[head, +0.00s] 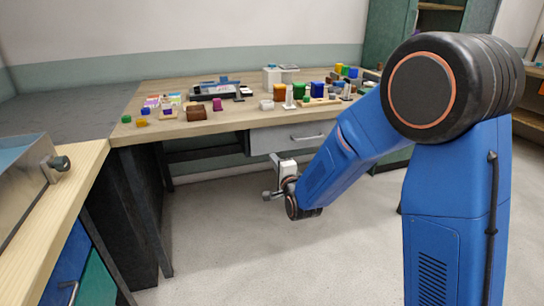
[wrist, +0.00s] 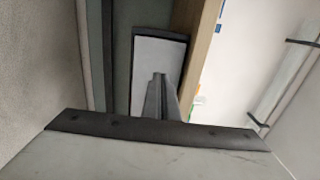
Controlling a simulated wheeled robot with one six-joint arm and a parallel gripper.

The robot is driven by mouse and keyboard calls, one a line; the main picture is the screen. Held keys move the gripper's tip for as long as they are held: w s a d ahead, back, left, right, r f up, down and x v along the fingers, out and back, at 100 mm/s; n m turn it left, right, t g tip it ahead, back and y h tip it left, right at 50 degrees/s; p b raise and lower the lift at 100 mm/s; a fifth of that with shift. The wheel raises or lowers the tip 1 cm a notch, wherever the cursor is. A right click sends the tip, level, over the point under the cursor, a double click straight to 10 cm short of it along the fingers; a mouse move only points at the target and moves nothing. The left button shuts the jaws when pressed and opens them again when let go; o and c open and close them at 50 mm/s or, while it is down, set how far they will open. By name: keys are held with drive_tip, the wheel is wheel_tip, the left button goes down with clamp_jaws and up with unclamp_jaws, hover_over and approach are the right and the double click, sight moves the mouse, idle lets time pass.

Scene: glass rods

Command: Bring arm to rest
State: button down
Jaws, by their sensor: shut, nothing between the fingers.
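My arm reaches from the right of the head view down toward the space in front of the workbench. My gripper (head: 268,195) is at its end, small in the picture, below the bench's drawer and above the grey floor. In the wrist view my gripper's fingers (wrist: 158,78) are together with nothing between them. No object is held.
A wooden workbench (head: 235,124) with a drawer (head: 268,139) stands at the back, its top holding several coloured blocks and small parts. A second wooden counter (head: 60,190) with a metal box (head: 25,185) is at the left. The floor (head: 250,265) between is clear.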

drive_tip(key=s+d+r+n+g+h, duration=0.2)
drive_tip(key=s+d+n+g, duration=0.15)
drive_tip(key=s+d, duration=0.5)
drive_tip(key=s+d+r+n+g+h, duration=0.1)
drive_tip(key=s+d+r+n+g, duration=0.25)
drive_tip(key=s+d, duration=0.5)
drive_tip(key=s+d+f+n+g+h, duration=0.1)
drive_tip(key=s+d, duration=0.4)
drive_tip(key=s, duration=0.9)
drive_tip(key=s+d+f+n+g+h, duration=0.1)
drive_tip(key=s+d+n+g, duration=0.3)
drive_tip(key=s, duration=1)
drive_tip(key=shift+s+d+f+n+h, duration=0.3)
drive_tip(key=shift+d+f+n, duration=0.3)
drive_tip(key=shift+d+n, duration=0.5)
